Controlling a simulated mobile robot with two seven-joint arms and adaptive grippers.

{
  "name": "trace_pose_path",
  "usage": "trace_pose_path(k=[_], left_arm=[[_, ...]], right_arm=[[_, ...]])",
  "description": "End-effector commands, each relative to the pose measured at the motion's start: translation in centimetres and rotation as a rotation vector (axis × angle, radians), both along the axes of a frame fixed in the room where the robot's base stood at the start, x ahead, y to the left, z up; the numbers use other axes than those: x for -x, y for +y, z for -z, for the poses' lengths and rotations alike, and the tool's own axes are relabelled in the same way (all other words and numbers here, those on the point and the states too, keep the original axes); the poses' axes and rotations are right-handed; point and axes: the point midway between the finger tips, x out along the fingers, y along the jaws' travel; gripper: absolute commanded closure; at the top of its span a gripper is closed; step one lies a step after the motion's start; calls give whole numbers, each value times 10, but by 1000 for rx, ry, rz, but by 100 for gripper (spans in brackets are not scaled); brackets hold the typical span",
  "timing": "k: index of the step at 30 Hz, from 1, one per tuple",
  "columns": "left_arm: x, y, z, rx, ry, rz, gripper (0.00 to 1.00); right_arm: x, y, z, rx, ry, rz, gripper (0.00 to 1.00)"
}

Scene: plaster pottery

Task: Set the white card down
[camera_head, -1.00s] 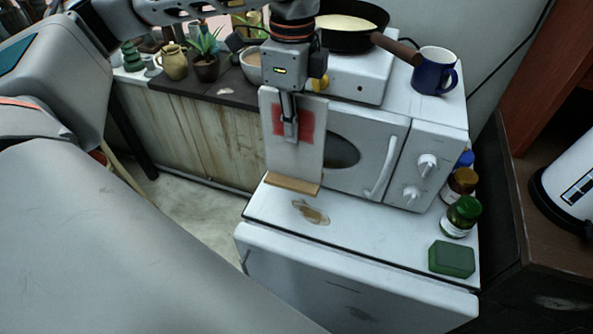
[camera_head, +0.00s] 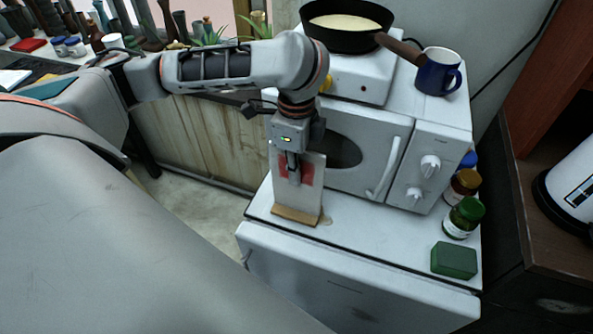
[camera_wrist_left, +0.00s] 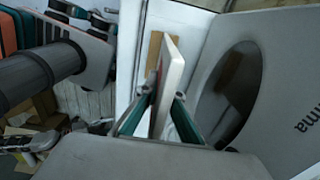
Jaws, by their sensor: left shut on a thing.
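The white card (camera_head: 312,200) has a red patch on its face and a wooden strip (camera_head: 297,217) along its lower edge. It is upright over the white fridge top (camera_head: 370,240), in front of the microwave. I cannot tell whether its lower edge touches the surface. My left gripper (camera_head: 293,178) points down and is shut on the card, partly covering the red patch. In the left wrist view the card (camera_wrist_left: 174,72) shows nearly edge-on between the fingers (camera_wrist_left: 160,103). My right gripper is not in view.
The white microwave (camera_head: 392,160) stands close behind the card. It carries a hotplate with a black pan (camera_head: 345,38), and a blue mug (camera_head: 437,73). Jars (camera_head: 463,217) and a green block (camera_head: 454,260) line the right edge. The front middle of the fridge top is clear.

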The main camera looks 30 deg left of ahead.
Motion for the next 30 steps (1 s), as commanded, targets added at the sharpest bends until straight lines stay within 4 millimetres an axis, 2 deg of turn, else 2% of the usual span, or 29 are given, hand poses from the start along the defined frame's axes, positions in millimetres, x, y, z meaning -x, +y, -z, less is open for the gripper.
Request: trace_pose_path(k=[12, 14, 15, 25, 30], left_arm=[[0, 0, 4, 1, 0, -2, 100], [0, 0, 4, 1, 0, -2, 81], [0, 0, 4, 1, 0, -1, 77], [0, 0, 3, 1, -1, -1, 77], [-1, 0, -8, 0, -4, 0, 77]], right_arm=[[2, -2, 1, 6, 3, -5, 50], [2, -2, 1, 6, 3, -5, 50], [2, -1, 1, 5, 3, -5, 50], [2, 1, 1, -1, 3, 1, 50], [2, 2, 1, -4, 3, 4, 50]])
